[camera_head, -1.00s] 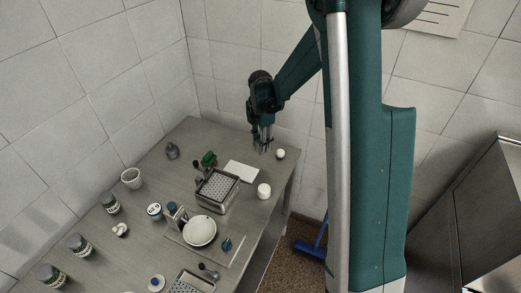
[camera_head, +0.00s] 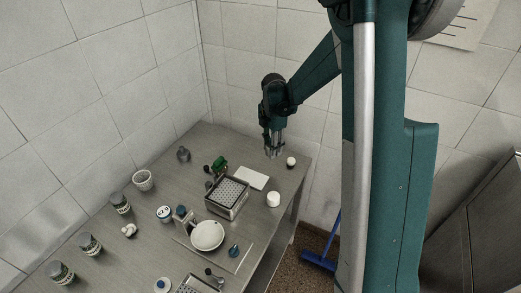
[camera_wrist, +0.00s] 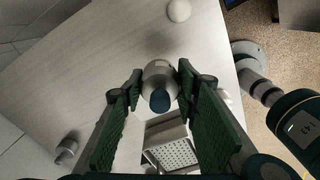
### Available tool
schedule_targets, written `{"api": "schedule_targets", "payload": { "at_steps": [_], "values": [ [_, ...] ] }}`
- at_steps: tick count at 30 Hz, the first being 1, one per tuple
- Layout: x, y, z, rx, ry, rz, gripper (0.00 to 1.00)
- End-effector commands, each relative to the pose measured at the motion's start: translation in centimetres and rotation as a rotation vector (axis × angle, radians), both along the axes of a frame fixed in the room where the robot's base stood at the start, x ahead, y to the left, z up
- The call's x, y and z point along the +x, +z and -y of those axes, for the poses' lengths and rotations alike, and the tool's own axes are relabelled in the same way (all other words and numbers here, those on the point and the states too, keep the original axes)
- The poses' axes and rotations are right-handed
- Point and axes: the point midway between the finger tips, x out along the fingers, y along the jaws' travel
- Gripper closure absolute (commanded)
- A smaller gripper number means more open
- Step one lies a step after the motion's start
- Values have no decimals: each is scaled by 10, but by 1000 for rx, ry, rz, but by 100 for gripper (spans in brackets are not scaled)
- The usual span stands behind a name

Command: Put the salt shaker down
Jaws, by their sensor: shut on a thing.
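My gripper (camera_head: 273,150) is over the far end of the grey table, near its right corner. In the wrist view, my gripper (camera_wrist: 159,85) has its two green-padded fingers on either side of the salt shaker (camera_wrist: 158,72), a pale grey rounded body with a dark blue end. The fingers are shut on it. In the head view the shaker is too small and too covered by the fingers to make out clearly. I cannot tell whether its base touches the table.
A small white round thing (camera_head: 291,162) stands right of my gripper. A white board (camera_head: 252,178), a perforated basket (camera_head: 240,208) and a white cylinder (camera_head: 273,199) are nearer. A grey object (camera_head: 183,154) stands left; bare table lies between it and my gripper.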

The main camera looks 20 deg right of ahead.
Motion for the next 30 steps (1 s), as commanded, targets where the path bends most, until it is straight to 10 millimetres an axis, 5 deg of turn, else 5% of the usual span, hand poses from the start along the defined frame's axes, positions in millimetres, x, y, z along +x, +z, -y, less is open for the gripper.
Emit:
{"api": "schedule_targets", "payload": {
  "at_steps": [8, 21, 30],
  "values": [
    [29, 2, -21, 0, 2, 0, 83],
    [117, 4, -103, 0, 3, 0, 83],
    [148, 3, -140, 0, -1, 0, 83]
  ]
}}
